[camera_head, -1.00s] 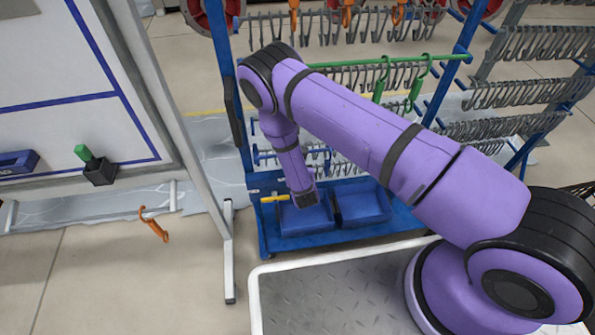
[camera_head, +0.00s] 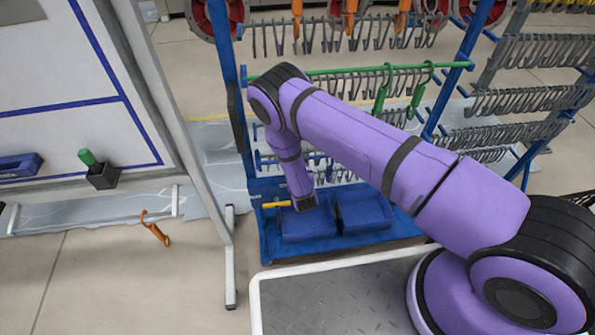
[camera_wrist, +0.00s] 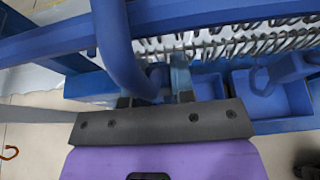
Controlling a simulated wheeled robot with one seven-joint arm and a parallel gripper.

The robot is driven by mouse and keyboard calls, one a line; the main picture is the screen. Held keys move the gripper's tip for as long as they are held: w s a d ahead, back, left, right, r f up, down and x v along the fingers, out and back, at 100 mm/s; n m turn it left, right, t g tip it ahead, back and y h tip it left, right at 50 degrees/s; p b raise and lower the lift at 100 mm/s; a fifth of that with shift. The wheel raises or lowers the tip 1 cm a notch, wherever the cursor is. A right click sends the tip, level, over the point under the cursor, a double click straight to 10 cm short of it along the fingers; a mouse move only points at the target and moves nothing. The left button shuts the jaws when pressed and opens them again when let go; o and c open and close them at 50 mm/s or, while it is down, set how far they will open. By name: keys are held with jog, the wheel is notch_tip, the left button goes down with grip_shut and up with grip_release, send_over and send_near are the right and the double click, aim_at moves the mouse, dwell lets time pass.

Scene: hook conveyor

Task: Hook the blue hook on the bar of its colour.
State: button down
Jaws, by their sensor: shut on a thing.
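The blue hook (camera_wrist: 118,48) is large and close in the wrist view. Its thick bent shank runs from the top edge down to the jaws. My gripper (camera_wrist: 155,97) is shut on it. A long blue bar (camera_wrist: 220,13) crosses the top of the wrist view behind the hook; I cannot tell whether the two touch. In the head view my arm ends low in front of the rack, and the hook cannot be made out there. A blue rack bar (camera_head: 266,161) shows partly beside my arm.
A green bar (camera_head: 345,71) holds green hooks (camera_head: 381,92). Orange hooks (camera_head: 350,18) hang above. Blue bins (camera_head: 365,212) stand below my arm. An orange hook (camera_head: 156,233) shows near the floor at left. A white board (camera_head: 60,75) stands left of the rack.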

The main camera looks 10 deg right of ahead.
jog(key=shift+f, duration=0.1)
dwell(0.3)
jog(key=c, duration=0.9)
grip_release()
jog(key=v, duration=1)
jog(key=shift+s, duration=0.3)
